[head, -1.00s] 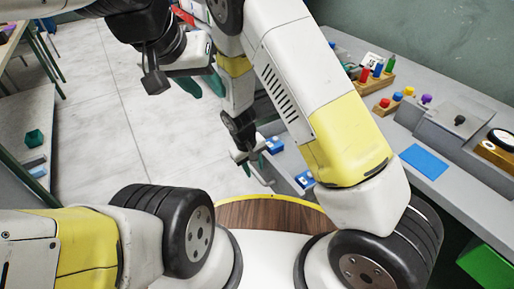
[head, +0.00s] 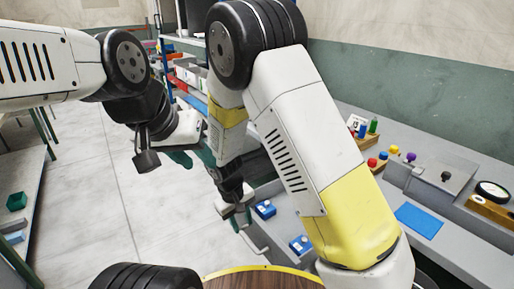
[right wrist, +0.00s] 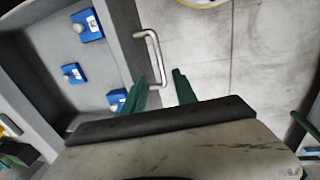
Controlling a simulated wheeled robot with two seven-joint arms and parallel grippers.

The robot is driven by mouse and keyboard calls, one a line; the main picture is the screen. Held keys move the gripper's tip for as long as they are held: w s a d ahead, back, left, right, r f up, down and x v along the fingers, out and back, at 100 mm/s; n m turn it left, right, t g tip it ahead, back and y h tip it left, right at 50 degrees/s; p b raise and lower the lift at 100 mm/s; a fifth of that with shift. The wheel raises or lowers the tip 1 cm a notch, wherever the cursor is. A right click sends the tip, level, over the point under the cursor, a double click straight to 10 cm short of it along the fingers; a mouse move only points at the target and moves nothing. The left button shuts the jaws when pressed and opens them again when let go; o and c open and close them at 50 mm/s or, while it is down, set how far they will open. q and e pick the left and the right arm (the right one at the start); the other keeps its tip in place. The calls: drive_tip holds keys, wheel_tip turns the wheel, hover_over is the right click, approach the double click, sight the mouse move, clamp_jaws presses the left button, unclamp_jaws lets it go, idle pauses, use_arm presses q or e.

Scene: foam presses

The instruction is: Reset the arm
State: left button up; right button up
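My left gripper (head: 196,162) hangs from the arm at the left in the head view, its green fingers spread with nothing seen between them. My right gripper (head: 237,214) points down beside the grey drawer; its fingers are hard to make out there. In the right wrist view my right gripper's green fingers (right wrist: 162,82) are apart and empty. The drawer's metal handle (right wrist: 150,46) ends close to these fingertips, partly between them in the picture; I cannot tell if they touch. The handle also shows in the head view (head: 246,238).
The open drawer (right wrist: 107,55) holds blue blocks (right wrist: 87,25) with pale knobs. The bench at the right carries a blue mat (head: 419,220), colored knobs (head: 377,161) and a gauge (head: 492,191). A shelf (head: 35,200) stands at the left. The floor (head: 95,200) between is clear.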

drive_tip(key=s+d+r+m+y, duration=0.1)
drive_tip(key=d+r, duration=0.3)
drive_tip(key=r, duration=0.3)
drive_tip(key=d+r+m+t+y, duration=0.1)
drive_tip(key=d+r+m, duration=0.1)
drive_tip(key=d+r, duration=0.35)
drive_tip(key=s+d+r+m+y, duration=0.1)
drive_tip(key=d+r+y, duration=0.1)
drive_tip(key=r, duration=0.6)
drive_tip(key=s+d+r+m+t, duration=0.3)
drive_tip(key=s+d+r+t, duration=0.1)
drive_tip(key=s+d+r, duration=0.6)
drive_tip(key=shift+v, duration=0.8)
drive_tip(key=shift+s+d, duration=0.1)
drive_tip(key=shift+d, duration=0.1)
